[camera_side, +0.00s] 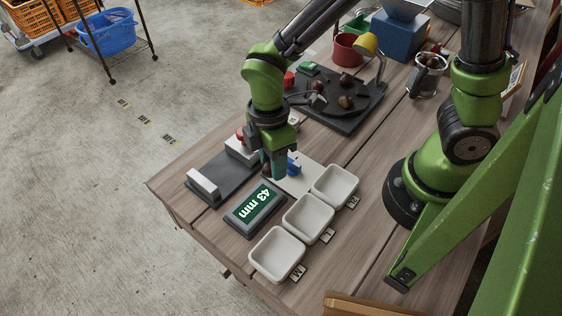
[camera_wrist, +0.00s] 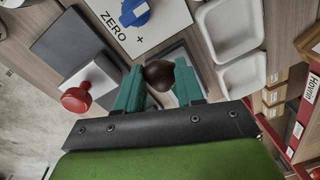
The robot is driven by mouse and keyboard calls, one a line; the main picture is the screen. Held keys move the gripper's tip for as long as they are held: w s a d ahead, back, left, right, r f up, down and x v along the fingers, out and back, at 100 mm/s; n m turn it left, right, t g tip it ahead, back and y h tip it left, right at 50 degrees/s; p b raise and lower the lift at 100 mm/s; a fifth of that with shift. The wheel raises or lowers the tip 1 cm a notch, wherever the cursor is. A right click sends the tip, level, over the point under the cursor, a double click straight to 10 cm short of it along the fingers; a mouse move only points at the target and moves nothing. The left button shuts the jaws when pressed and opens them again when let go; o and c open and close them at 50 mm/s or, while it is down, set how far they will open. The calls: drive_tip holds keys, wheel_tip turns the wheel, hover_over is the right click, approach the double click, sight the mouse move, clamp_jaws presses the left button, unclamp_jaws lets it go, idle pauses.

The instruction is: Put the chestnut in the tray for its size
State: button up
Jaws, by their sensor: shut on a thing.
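My gripper (camera_side: 272,170) points down over the table, between the gauge's white block and a blue knob. In the wrist view, its teal fingers (camera_wrist: 159,90) are shut on a dark brown chestnut (camera_wrist: 160,74), which sits at the fingertips. In the side view the chestnut is mostly hidden behind a finger. The grey display (camera_side: 233,214) reads 43 mm. Three empty white trays stand in a row to the right and front: a rear tray (camera_side: 313,190), a middle tray (camera_side: 287,220) and a front tray (camera_side: 253,256).
The dark gauge base (camera_side: 217,187) has a white end block (camera_side: 202,184) and a red knob (camera_wrist: 76,98). The blue knob (camera_wrist: 135,12) sits on a white plate marked ZERO. Behind, a dark turntable (camera_side: 325,108) holds several chestnuts. Bare table lies right of the trays.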

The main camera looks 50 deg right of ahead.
drive_tip(key=s+d, duration=0.2)
drive_tip(key=s, duration=0.1)
drive_tip(key=shift+r, duration=0.15)
drive_tip(key=shift+s+d, duration=0.1)
drive_tip(key=shift+s, duration=0.2)
drive_tip(key=shift+r+m, duration=0.3)
drive_tip(key=shift+m, duration=0.2)
drive_tip(key=w+d+r+m, duration=1.2)
drive_tip(key=w+d+m, duration=0.1)
drive_tip(key=w+d, duration=0.15)
drive_tip(key=s+a+f+n, duration=0.8)
drive_tip(key=s+a, duration=0.1)
drive_tip(key=s+a+f+n, duration=0.3)
drive_tip(key=s+a+n, duration=0.1)
drive_tip(key=s+a, duration=0.1)
drive_tip(key=shift+s+a+f, duration=0.15)
drive_tip(key=shift+a+f, duration=0.05)
drive_tip(key=shift+f, duration=0.2)
drive_tip(key=shift+s+f+n, duration=0.2)
drive_tip(key=shift+f+n, duration=0.15)
drive_tip(key=shift+n, duration=0.35)
drive_tip(key=shift+w+n, duration=0.2)
drive_tip(key=shift+n, duration=0.1)
